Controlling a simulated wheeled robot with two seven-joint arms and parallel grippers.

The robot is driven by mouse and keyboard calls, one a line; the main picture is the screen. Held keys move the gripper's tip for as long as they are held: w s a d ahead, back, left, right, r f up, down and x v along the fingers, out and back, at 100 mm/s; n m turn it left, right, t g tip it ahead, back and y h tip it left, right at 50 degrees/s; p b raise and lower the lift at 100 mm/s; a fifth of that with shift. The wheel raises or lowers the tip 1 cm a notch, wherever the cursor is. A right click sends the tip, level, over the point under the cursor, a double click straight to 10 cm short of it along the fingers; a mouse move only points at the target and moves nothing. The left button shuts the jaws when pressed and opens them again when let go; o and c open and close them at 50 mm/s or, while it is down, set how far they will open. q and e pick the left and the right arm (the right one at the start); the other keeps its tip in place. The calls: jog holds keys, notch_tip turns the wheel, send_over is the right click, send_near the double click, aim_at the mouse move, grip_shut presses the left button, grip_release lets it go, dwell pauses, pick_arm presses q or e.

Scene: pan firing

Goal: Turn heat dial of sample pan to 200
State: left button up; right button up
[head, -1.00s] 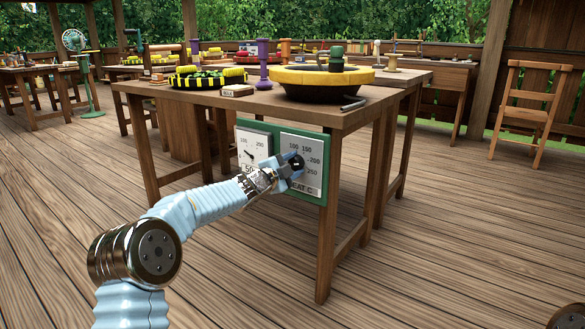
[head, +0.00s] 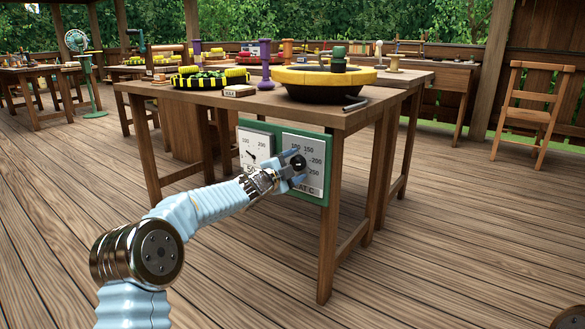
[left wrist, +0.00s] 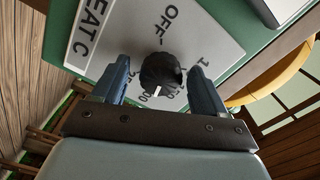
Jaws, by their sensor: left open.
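The black heat dial (head: 299,163) is on a white scale plate (head: 316,180) on the green panel (head: 328,148) at the front of the wooden table. My left gripper (head: 293,165) is at the dial. In the left wrist view the open fingers (left wrist: 160,78) stand on either side of the dial (left wrist: 160,70); whether they touch it is unclear. The dial's white mark points down in that view, toward the higher numbers, which are partly hidden by the dial and gripper. I cannot read its exact setting. OFF shows above the dial. My right gripper is not in view.
A white gauge (head: 254,150) with a black needle is left of the dial plate. On the table (head: 220,97) are a round black pan with a yellow rim (head: 325,75) and a black-and-yellow tray (head: 207,80).

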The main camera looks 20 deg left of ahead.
pick_arm(q)
jog(key=b+v, duration=0.1)
jog(key=v, duration=1.2)
jog(key=shift+s, duration=0.4)
jog(key=shift+a, duration=0.1)
jog(key=s+d+f+n+g+y, duration=0.1)
jog(key=s+d+f+n+g, duration=0.25)
jog(key=f, duration=0.95)
jog(key=s+d+f+n+g, duration=0.25)
jog(key=s+f+n, duration=0.2)
jog(key=f, duration=0.75)
jog(key=s+d+f+n+g+y, duration=0.1)
jog(key=s+d+f+n+g, duration=0.25)
jog(key=f, duration=0.95)
jog(key=s+d+f+n+g, duration=0.35)
jog(key=s+f, duration=0.35)
jog(key=s, duration=0.4)
jog(key=s+d+f+n+g, duration=0.2)
jog(key=s+f+n+g, duration=0.3)
jog(key=s, duration=0.7)
notch_tip(320, 180, up, 14)
jog(key=m+t+p, duration=0.1)
jog(key=p, duration=1.4)
jog(key=shift+s+d+t, duration=0.4)
jog(key=shift+s+d, duration=0.05)
